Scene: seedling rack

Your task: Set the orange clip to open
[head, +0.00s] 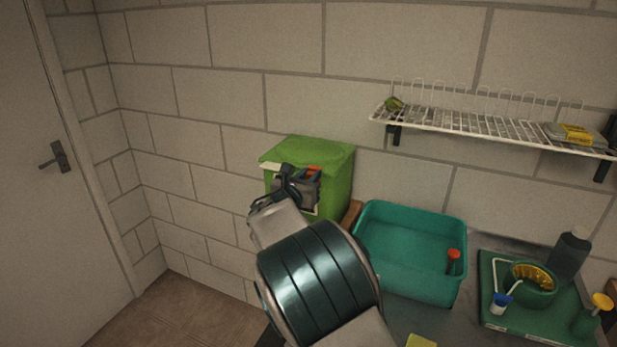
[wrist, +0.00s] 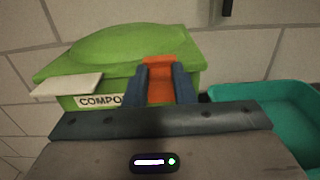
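The orange clip (wrist: 159,66) is at the front edge of the green compost bin's lid (wrist: 130,45). In the wrist view it fills the narrow gap between the two blue-grey fingers of my gripper (wrist: 160,84). The fingers look closed on its sides; their exact contact is partly hidden. In the head view my gripper (head: 300,182) is in front of the green bin (head: 338,180), and only a bit of the orange clip (head: 314,171) shows above the fingers. My arm hides much of the bin's front. The lid lies down on the bin.
A teal tub (head: 410,300) stands right of the bin, with a small red-topped item (head: 453,262) in it. A green tray (head: 545,330) with pots and bottles is farther right. A white wire shelf (head: 470,122) hangs above the tub. A door (head: 50,200) is at the left.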

